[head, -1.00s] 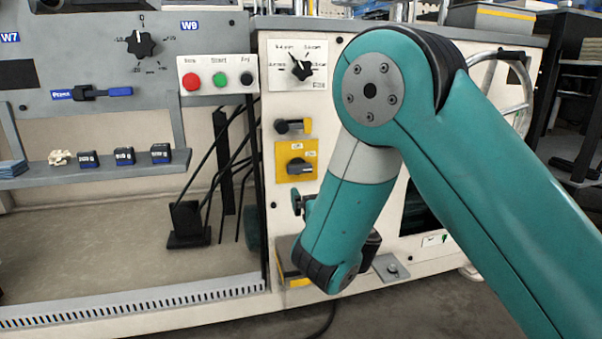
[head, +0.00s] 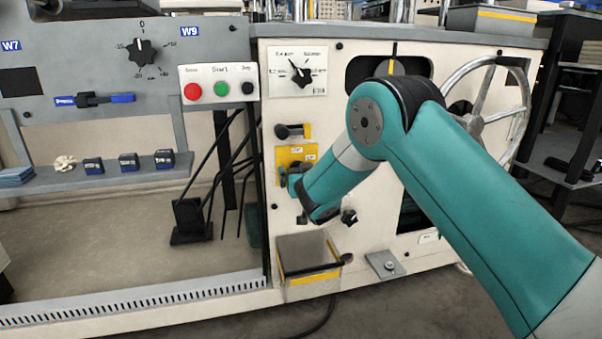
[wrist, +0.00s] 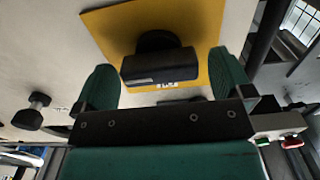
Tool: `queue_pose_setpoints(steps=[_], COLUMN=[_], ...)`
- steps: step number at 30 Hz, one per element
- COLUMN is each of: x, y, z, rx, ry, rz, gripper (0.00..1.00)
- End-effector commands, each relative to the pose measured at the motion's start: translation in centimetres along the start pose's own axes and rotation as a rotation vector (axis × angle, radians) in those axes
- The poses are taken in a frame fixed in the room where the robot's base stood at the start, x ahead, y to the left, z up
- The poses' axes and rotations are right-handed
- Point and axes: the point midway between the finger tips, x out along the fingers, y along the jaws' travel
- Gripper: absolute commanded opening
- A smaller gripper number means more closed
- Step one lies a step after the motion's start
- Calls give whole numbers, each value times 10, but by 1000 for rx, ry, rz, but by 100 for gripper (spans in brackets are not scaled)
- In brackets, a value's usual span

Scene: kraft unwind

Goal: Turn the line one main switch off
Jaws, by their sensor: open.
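The main switch is a black rotary handle (wrist: 160,66) on a yellow plate (wrist: 215,22), seen close up in the wrist view. In the head view the yellow plate (head: 297,153) is on the cream machine panel, and its handle is mostly hidden by my gripper (head: 291,180). In the wrist view my gripper (wrist: 164,76) is open, with one green finger at each end of the handle. The handle lies crosswise between the fingers. I cannot tell whether either finger touches it. The plate's label print is too small to read.
A selector dial (head: 301,73) and a red, green and black button box (head: 219,89) are higher up. A box with a yellow edge (head: 307,255) juts out below. A handwheel (head: 490,115) stands right.

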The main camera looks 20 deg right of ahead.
Motion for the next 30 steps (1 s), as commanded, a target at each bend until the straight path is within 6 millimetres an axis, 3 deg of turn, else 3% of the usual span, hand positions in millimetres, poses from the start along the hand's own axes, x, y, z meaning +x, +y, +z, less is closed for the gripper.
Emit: queue_pose_setpoints(steps=[6, 12, 23, 30], x=[0, 0, 0, 0], y=[0, 0, 0, -1], z=[0, 0, -1, -2], rx=[0, 0, -43, -185], ry=[0, 0, -1, -1], rz=[0, 0, 0, 0], gripper=[96, 50, 49, 49])
